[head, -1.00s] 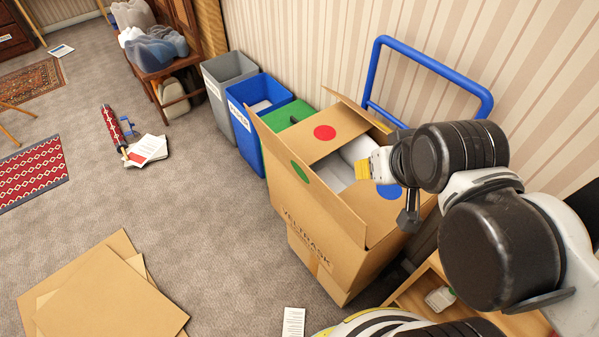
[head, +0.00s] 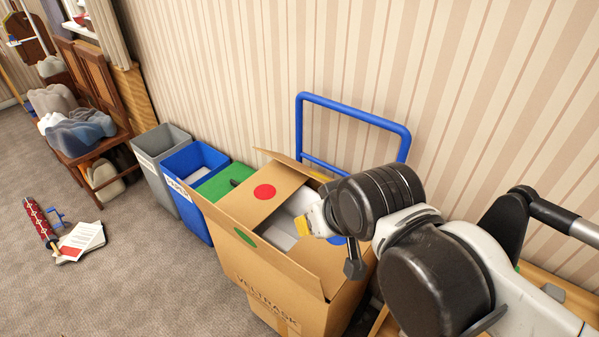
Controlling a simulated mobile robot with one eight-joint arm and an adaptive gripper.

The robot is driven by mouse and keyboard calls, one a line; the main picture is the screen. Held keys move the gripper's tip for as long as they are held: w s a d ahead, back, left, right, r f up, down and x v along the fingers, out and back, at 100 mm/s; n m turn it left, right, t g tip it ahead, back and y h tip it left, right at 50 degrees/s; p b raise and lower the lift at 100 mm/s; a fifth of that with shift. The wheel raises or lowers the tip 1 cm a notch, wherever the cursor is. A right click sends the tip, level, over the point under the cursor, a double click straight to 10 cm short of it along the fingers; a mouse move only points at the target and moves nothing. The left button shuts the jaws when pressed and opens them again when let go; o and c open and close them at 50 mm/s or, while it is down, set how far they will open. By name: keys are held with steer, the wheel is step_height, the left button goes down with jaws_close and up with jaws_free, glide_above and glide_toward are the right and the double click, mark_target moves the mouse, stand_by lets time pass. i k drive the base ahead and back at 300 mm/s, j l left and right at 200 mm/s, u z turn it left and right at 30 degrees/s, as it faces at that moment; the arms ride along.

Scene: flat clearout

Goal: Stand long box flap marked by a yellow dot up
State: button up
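The open cardboard box (head: 285,285) stands at the lower middle of the head view. Its long near flap (head: 222,225) is up and bears a green dot (head: 245,237). A short flap with a red dot (head: 265,191) lies folded inward. Another inward flap (head: 322,262) has a blue dot mostly hidden by my arm. A raised flap edge (head: 280,158) shows on the wall side; no yellow dot is visible on it. My gripper (head: 317,220), with a yellow tip, is over the opening beside white contents (head: 280,240). Its finger gap is not clear.
A blue trolley handle (head: 352,112) rises behind the box near the striped wall. Grey (head: 160,150), blue (head: 196,160) and green (head: 222,183) bins stand to its left. Papers (head: 82,240) lie on the carpet, and the floor at the lower left is mostly clear.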

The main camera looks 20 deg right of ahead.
mark_target(319, 177)
steer(key=j+z, duration=0.25)
steer(key=z, duration=0.2)
steer(key=j+z, duration=0.25)
steer(key=z, duration=0.2)
steer(key=k+j+z, duration=0.1)
steer(key=z, duration=0.3)
steer(key=j, duration=0.1)
